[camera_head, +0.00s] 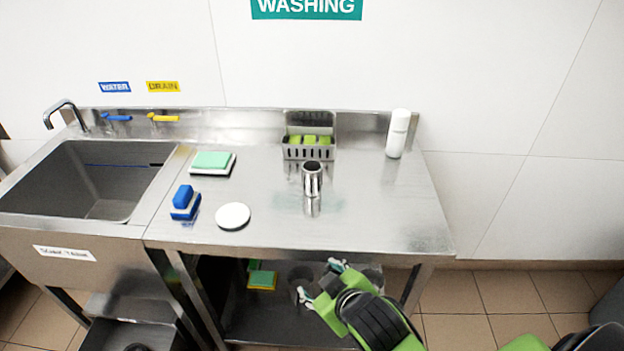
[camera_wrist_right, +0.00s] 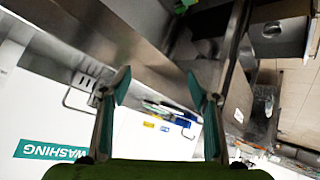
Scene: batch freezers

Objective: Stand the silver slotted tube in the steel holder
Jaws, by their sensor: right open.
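A shiny silver tube (camera_head: 312,180) with a dark open top stands upright on the steel counter; its slots are too small to make out. Behind it, against the backsplash, is a slotted steel holder (camera_head: 293,153) with yellow-green pieces in it. The tube is in front of the holder, apart from it. My right gripper (camera_head: 320,281) is open and empty in front of the counter's front edge, nearer the camera than the tube. Its spread fingers also show in the right wrist view (camera_wrist_right: 158,86), with nothing between them. My left gripper is not in view.
A white bottle (camera_head: 398,134) stands at the back right. A green-and-white sponge (camera_head: 212,161), a blue brush (camera_head: 184,200) and a white disc (camera_head: 233,216) lie left of the tube. A sink (camera_head: 85,185) is at far left. The counter's (camera_head: 400,215) right side is clear.

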